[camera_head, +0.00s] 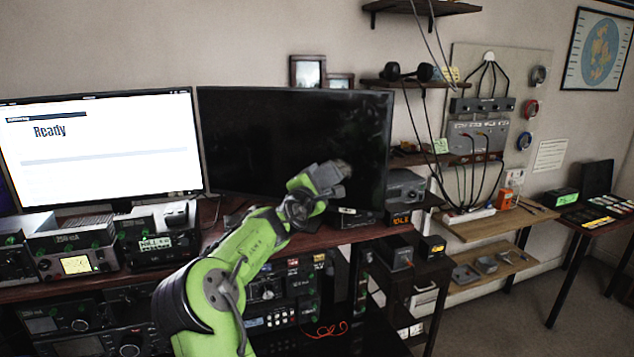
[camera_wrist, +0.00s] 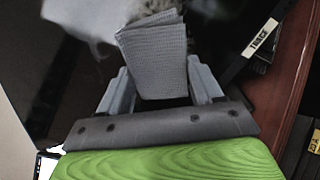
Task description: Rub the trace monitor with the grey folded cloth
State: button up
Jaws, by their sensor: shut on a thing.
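The trace monitor (camera_head: 270,140) is the dark screen in the middle of the head view, right of a lit monitor. A label reading "TRACE" (camera_wrist: 262,38) shows in the wrist view; a small pale label also shows below the screen in the head view. The grey folded cloth (camera_wrist: 155,60) is held between the fingers of my gripper (camera_wrist: 160,92). In the head view my gripper (camera_head: 340,170) is in front of the screen's lower right part. The cloth's far edge is close to the dark screen; I cannot tell whether it touches. Pale smudges (camera_wrist: 85,15) show on the screen.
A lit monitor (camera_head: 100,148) reading "Ready" stands at left above several radio units. A grey box (camera_head: 404,187) and small devices stand right of the dark screen. A shelf (camera_head: 420,83) with headphones hangs at right. Cables hang by the wall panel.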

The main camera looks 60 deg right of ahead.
jog(key=shift+d, duration=0.4)
